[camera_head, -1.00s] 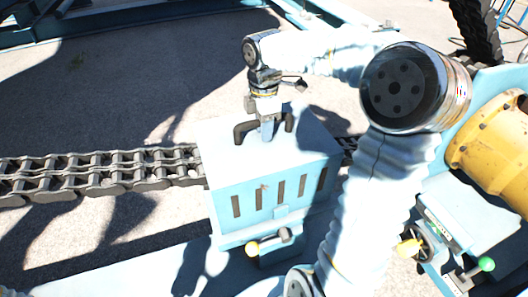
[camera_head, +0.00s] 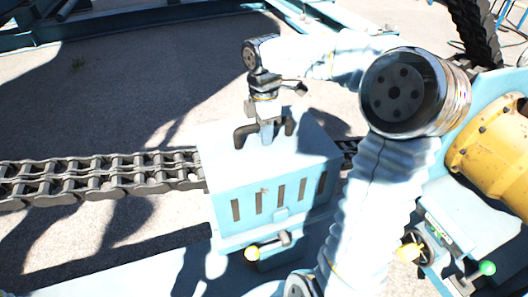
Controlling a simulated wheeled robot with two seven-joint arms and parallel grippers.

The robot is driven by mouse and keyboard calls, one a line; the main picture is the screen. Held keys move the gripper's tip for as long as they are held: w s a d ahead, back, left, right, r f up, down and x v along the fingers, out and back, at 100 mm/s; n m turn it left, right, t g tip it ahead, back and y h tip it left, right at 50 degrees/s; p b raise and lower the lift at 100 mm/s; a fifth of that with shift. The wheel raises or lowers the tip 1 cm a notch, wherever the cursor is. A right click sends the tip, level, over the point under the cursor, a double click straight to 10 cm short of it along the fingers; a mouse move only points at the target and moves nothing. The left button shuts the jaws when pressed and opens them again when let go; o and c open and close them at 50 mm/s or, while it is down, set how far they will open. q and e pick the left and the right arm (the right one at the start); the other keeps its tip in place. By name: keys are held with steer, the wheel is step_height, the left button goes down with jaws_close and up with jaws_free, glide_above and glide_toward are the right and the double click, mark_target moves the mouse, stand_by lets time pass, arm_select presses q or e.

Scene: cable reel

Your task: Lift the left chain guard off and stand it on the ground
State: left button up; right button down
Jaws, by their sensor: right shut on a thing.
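The chain guard is a light blue box (camera_head: 240,180) with dark slots in its front and a dark handle (camera_head: 243,136) on top. It sits over the chain (camera_head: 100,178), which comes out from both its sides. My right gripper (camera_head: 266,130) is above the box, pointing down, shut on the handle. The fingers hide the middle of the handle. The box looks upright; whether its lower edge is clear of its seat I cannot tell. My left gripper is not in view.
To the right are a yellow motor-like cylinder (camera_head: 490,155), a handwheel and a green-knobbed lever (camera_head: 487,268). Bare ground (camera_head: 130,90) lies behind the chain. Blue steel beams (camera_head: 130,20) cross the back.

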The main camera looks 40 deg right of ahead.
steer(key=shift+r, duration=0.2)
step_height(320, 180, up, 18)
steer(key=p, duration=0.2)
stand_by(0.3)
steer(key=shift+r, duration=2.65)
